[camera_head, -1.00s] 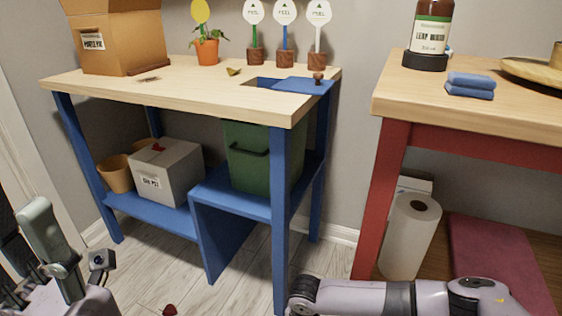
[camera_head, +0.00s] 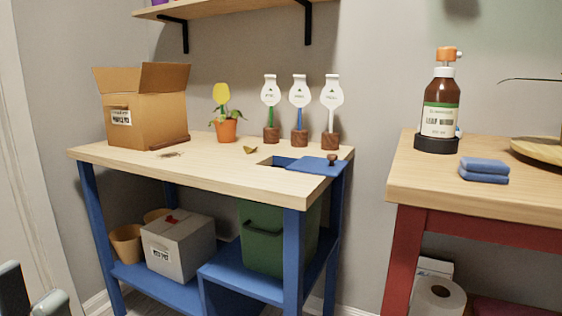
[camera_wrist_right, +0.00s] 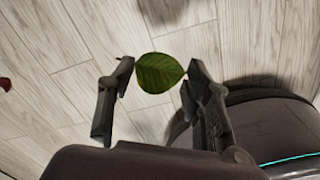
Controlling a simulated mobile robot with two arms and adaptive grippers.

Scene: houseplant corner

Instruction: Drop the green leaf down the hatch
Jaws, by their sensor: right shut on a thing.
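The green leaf (camera_wrist_right: 160,72) is between the two fingertips of my right gripper (camera_wrist_right: 157,76), which is shut on it. In the right wrist view they are above the wooden floor. The hatch (camera_head: 280,162) is an opening near the right end of the left table's top. Its blue lid (camera_head: 316,168), with a dark knob, lies to the right, leaving part of the opening uncovered. Below it stands a green bin (camera_head: 264,250). Part of my left gripper (camera_head: 30,298) shows at the lower left corner; whether it is open is unclear. My right gripper is outside the head view.
On the left table stand a cardboard box (camera_head: 145,112), a potted plant (camera_head: 226,130) and three white markers (camera_head: 300,95). A yellowish scrap (camera_head: 250,150) lies near the hatch. The right table (camera_head: 480,195) holds a brown bottle (camera_head: 440,105) and blue cloths (camera_head: 484,170).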

